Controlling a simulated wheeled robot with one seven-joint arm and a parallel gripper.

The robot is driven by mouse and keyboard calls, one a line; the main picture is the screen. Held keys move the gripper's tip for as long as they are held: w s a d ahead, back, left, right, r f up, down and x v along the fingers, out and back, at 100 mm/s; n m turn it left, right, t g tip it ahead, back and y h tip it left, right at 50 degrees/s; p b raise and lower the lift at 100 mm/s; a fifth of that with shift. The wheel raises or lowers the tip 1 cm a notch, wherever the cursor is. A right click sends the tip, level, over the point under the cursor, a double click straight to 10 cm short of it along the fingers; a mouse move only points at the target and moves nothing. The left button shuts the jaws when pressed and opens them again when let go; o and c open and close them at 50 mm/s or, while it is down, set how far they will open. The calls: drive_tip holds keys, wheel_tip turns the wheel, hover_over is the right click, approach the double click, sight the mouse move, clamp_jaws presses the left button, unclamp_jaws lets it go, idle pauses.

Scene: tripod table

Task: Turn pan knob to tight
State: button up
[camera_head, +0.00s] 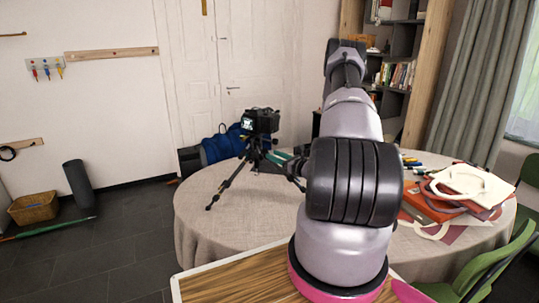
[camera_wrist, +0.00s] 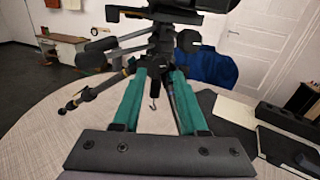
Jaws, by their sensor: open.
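A small black tripod (camera_head: 229,183) stands on the round table with a camera (camera_head: 261,121) on top, its rear screen lit. In the wrist view the tripod head (camera_wrist: 162,42) is just beyond my fingertips, with several dark knobs and handles. A round dark knob (camera_wrist: 188,40) sticks out on its right; I cannot tell for sure which is the pan knob. My gripper (camera_wrist: 159,76) is open, its two green fingers pointing at the tripod just below the head. The tripod's lower middle shows between the fingers, and I cannot tell if they touch it. In the head view my arm hides most of the gripper.
The round table (camera_head: 200,215) has a cloth top. A blue bag (camera_head: 220,146) is behind the table. In the wrist view a dark flat item (camera_wrist: 225,108) and a black box (camera_wrist: 288,122) lie to the right.

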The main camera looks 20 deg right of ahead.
sight(267, 152)
drive_tip(key=v, duration=0.6)
drive_tip(key=shift+s, duration=0.35)
drive_tip(key=shift+d, duration=0.1)
drive_tip(key=shift+o, duration=1.4)
drive_tip(key=shift+s, duration=0.15)
drive_tip(key=x, duration=1)
drive_tip(key=shift+w+r, duration=0.1)
drive_tip(key=shift+w, duration=0.1)
